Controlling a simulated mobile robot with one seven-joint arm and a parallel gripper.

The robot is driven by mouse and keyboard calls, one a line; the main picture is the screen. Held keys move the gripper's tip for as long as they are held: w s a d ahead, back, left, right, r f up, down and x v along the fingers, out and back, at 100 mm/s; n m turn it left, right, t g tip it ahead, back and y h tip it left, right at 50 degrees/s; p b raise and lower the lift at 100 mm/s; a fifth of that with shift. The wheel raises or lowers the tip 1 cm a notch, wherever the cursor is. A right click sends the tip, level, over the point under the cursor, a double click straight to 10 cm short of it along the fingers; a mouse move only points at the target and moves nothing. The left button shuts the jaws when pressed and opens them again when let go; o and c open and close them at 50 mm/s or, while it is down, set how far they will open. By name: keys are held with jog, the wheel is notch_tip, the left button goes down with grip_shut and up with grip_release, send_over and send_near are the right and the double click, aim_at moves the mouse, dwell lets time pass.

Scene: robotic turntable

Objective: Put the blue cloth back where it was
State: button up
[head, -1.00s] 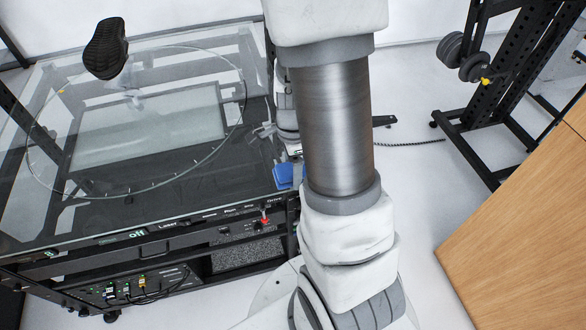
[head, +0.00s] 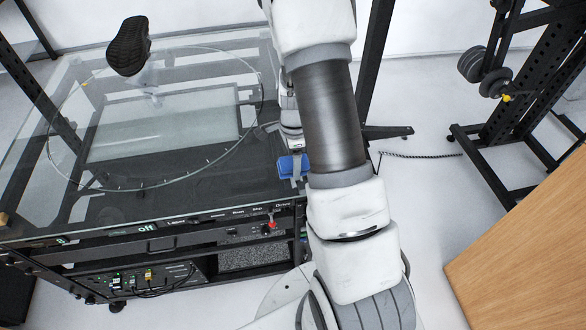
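The blue cloth (head: 287,166) is a small blue patch at the right front corner of the glass-topped turntable table (head: 225,205), just left of my arm. My gripper (head: 297,168) is right at the cloth, with a pale finger crossing in front of the blue. My arm hides part of the gripper, so I cannot tell whether its fingers are open or closed on the cloth. I also cannot tell whether the cloth rests on the table or is held just above it.
A control panel with a red knob (head: 271,222) runs along the front edge. A wooden surface (head: 530,250) is at right. A black weight rack (head: 510,100) stands behind it.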

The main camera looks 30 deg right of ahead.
jog(key=shift+w+f, duration=0.4)
jog(key=shift+f, duration=1.85)
jog(key=shift+f, duration=0.15)
jog(key=o, duration=1.2)
jog(key=shift+o, duration=0.2)
